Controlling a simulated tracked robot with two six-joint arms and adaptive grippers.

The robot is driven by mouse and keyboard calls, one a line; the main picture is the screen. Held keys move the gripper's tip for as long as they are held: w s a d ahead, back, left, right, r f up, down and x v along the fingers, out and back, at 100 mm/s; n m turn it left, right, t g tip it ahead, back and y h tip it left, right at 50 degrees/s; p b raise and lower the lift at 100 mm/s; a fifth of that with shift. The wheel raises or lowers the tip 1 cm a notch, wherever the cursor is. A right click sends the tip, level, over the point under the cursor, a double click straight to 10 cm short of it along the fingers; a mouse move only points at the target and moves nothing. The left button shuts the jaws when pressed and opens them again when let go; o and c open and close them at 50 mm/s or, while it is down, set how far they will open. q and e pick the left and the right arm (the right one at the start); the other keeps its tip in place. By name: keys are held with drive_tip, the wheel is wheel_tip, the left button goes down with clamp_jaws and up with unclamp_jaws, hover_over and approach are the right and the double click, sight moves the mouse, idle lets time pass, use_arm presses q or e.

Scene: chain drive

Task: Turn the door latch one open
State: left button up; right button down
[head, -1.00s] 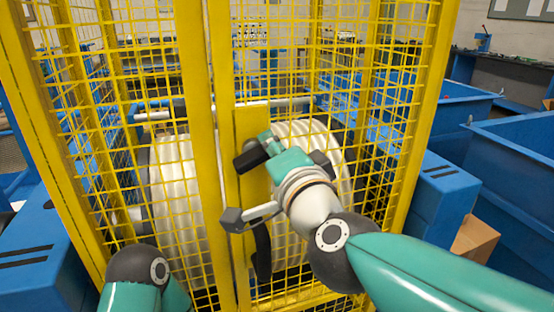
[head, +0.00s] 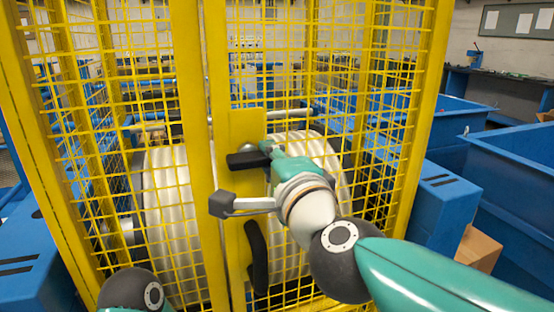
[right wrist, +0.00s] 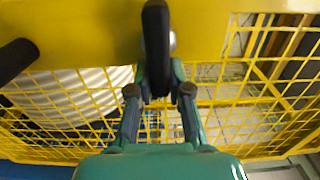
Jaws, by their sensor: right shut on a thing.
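The door latch (head: 245,160) is a black lever on the yellow plate (head: 240,125) of the cage door. It lies about level in the head view. My right gripper (head: 268,155) is at the lever's right part, with its fingers partly hidden. In the right wrist view the black lever (right wrist: 156,40) stands between the two fingertips of my right gripper (right wrist: 157,80), which is shut on it. A silver round pivot shows beside the lever. My left gripper is out of view; only a link of my left arm shows at the lower left.
A curved black door handle (head: 257,258) sits below the latch; it also shows in the right wrist view (right wrist: 14,60). Yellow mesh panels and posts surround white ribbed drums (head: 175,220). Blue bins (head: 515,165) and a cardboard box (head: 478,248) stand to the right.

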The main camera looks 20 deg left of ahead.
drive_tip(key=shift+w+d, duration=0.15)
drive_tip(key=c, duration=1.1)
unclamp_jaws()
drive_tip(key=shift+w, duration=0.2)
drive_tip(key=shift+s, duration=0.15)
drive_tip(key=shift+f, duration=0.1)
drive_tip(key=v, duration=1.2)
